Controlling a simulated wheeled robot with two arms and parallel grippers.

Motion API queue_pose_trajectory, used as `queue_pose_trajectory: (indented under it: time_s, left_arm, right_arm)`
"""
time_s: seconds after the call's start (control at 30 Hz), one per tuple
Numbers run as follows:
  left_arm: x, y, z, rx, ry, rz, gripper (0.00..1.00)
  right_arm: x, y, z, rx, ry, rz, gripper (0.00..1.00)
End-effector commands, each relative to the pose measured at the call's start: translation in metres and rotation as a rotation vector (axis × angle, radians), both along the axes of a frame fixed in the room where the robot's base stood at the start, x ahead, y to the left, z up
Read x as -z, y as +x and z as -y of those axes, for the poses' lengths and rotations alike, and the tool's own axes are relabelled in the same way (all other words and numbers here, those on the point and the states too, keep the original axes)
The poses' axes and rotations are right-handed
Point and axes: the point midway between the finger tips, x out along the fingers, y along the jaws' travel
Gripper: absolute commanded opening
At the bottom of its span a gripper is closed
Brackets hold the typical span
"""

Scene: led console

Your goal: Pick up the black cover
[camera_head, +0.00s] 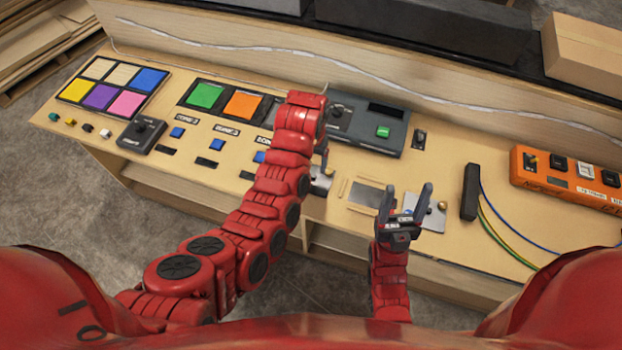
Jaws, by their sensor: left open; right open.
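A black elongated block (470,191), which looks like the black cover, is on the wooden console top (345,170) at the right. Green, yellow and blue wires run out beside it, and I cannot tell whether it covers their ends. My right gripper (405,203) is open and empty, with two upright fingers near the front edge, left of the black block and apart from it. My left gripper (322,165) is open near the middle of the console, largely hidden behind my own red arm. I see nothing held in it.
A grey box with a green button (367,124) stands behind my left gripper. An orange power strip (570,176) lies at the far right. Colored tiles (112,86) and button panels fill the left. A metal plate with a knob (442,206) is beside my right gripper.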

Motion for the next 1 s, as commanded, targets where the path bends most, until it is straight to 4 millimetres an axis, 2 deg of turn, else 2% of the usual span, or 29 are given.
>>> queue_pose_trajectory:
  time_s: [0.13, 0.3, 0.5, 0.83, 0.87, 1.0]
  left_arm:
    - [0.006, 0.001, -0.001, -0.001, 0.001, 0.000, 0.78]
    - [0.026, 0.000, -0.001, 0.000, 0.003, -0.004, 0.78]
    - [0.046, 0.002, 0.000, 0.000, 0.002, 0.002, 0.78]
    - [0.051, 0.002, 0.000, -0.001, 0.000, 0.003, 0.78]
    - [0.051, 0.002, 0.000, -0.001, 0.000, 0.003, 0.76]
    - [0.051, 0.002, 0.000, -0.001, 0.000, 0.002, 0.51]
  right_arm:
    - [-0.010, 0.000, 0.000, 0.000, 0.000, 0.000, 0.62]
    - [-0.023, 0.000, 0.000, 0.000, 0.000, 0.000, 0.62]
    - [-0.027, 0.000, 0.000, 0.000, 0.000, 0.000, 0.62]
    - [-0.027, 0.000, 0.000, 0.000, 0.000, 0.000, 0.62]
    - [-0.027, 0.000, 0.000, 0.000, 0.000, 0.000, 0.62]
    - [-0.027, 0.000, 0.000, 0.000, 0.000, 0.000, 0.62]
